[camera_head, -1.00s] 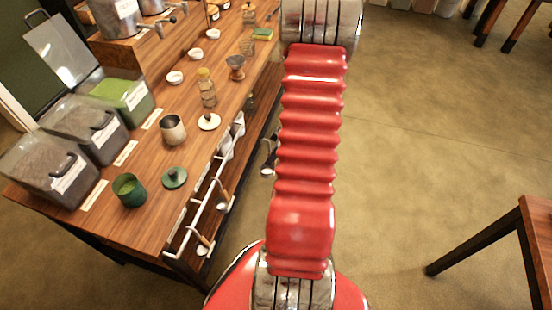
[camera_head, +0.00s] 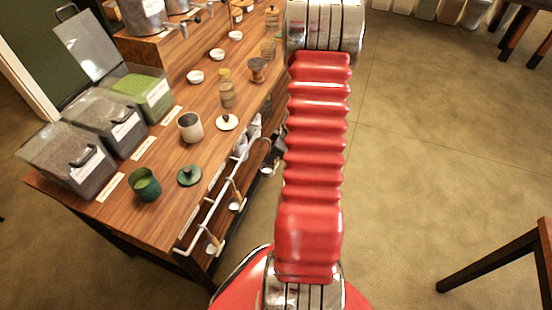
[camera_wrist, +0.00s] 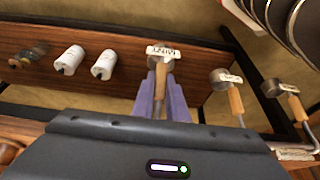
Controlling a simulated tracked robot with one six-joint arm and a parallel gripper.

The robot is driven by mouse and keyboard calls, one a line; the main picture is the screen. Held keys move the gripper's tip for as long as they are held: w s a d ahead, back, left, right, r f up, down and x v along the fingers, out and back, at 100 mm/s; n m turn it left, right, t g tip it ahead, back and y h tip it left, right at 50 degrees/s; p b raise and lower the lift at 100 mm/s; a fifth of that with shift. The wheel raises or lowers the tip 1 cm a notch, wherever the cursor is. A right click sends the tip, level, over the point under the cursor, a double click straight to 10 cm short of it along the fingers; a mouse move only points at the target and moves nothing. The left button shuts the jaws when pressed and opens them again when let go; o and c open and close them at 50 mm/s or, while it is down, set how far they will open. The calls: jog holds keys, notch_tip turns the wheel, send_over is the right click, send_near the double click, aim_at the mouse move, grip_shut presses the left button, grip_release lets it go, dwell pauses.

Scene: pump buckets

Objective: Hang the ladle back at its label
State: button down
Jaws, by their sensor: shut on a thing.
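In the wrist view, my gripper (camera_wrist: 162,105) has its purple fingers shut on the wooden handle of a ladle (camera_wrist: 161,67). The ladle's metal bowl lies beyond the fingertips, with a white lettered tag across it. Two more ladles with wooden handles, one nearer (camera_wrist: 235,100) and one farther right (camera_wrist: 288,98), are to the right of my gripper. In the head view, two ladles hang on the white rail (camera_head: 211,211) along the table's side: one near the front corner (camera_head: 213,247) and one farther along (camera_head: 237,204). My red arm hides much of the gripper there.
The wooden table (camera_head: 160,220) carries lidded bins (camera_head: 75,160), a green cup (camera_head: 145,187) and a beige cup (camera_head: 190,127). Another table (camera_head: 500,255) stands at right, with open floor (camera_head: 420,150) between.

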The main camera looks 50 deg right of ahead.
jog(key=w+a+f, duration=0.2)
jog(key=w, duration=0.3)
jog(key=shift+w+f, duration=0.25)
jog(key=shift+f, duration=0.15)
dwell(0.8)
jog(key=c, duration=1.7)
grip_release()
jog(key=shift+o, duration=0.2)
jog(key=shift+r, duration=0.1)
jog(key=v, duration=1.3)
jog(key=shift+s+r, duration=0.1)
jog(key=shift+r, duration=0.15)
